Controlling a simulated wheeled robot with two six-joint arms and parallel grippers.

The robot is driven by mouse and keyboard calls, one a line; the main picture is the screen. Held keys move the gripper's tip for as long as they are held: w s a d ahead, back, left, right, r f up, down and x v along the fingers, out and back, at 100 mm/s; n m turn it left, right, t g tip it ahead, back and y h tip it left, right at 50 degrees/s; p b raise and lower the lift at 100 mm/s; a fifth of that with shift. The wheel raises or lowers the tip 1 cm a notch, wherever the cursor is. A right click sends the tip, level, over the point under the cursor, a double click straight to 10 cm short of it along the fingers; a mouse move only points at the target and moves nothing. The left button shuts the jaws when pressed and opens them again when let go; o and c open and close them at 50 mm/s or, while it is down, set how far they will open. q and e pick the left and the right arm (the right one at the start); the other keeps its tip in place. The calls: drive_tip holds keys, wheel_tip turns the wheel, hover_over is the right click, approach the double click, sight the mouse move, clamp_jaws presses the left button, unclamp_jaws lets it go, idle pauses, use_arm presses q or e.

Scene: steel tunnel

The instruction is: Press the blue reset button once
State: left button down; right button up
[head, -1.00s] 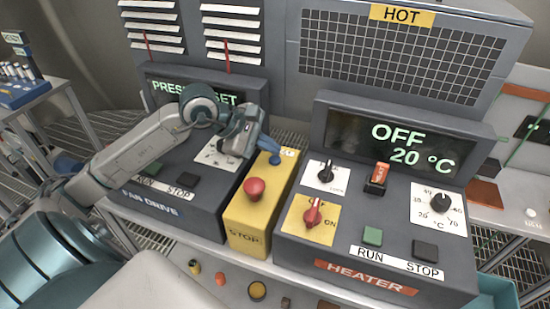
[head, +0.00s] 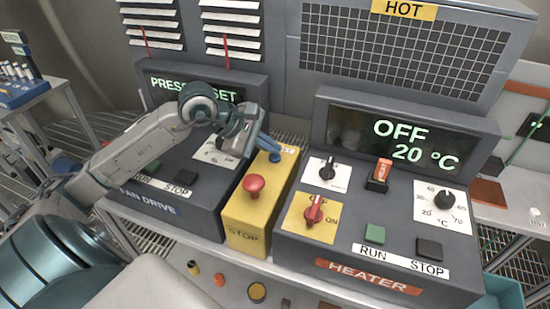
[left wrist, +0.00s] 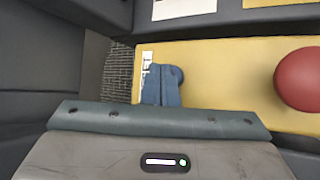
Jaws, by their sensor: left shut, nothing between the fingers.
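The blue reset button (head: 275,156) sits at the far end of the top of the yellow stop box (head: 240,215). A red mushroom button (head: 254,185) stands nearer on the same box. My left gripper (head: 271,149) is shut and empty, its blue fingertips at the blue button. In the left wrist view the shut fingers (left wrist: 162,86) lie over the yellow box (left wrist: 220,75) and cover most of the blue button (left wrist: 178,74). I cannot tell whether the tips touch it. The red button (left wrist: 302,79) is to the right there. My right gripper is not in view.
The fan drive panel (head: 215,200) is left of the yellow box, under my left arm. The heater panel (head: 290,250) is close on the right, with knobs, switches and a display reading OFF 20 °C (head: 410,143). Small round parts (head: 257,292) lie below the front edge.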

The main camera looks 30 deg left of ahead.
sight(270, 157)
use_arm(q)
drive_tip(key=shift+f+b, duration=0.4)
drive_tip(key=shift+b, duration=0.3)
idle(0.8)
drive_tip(key=shift+r, duration=0.85)
drive_tip(key=shift+r+p, duration=1.3)
drive_tip(key=shift+r, duration=1.2)
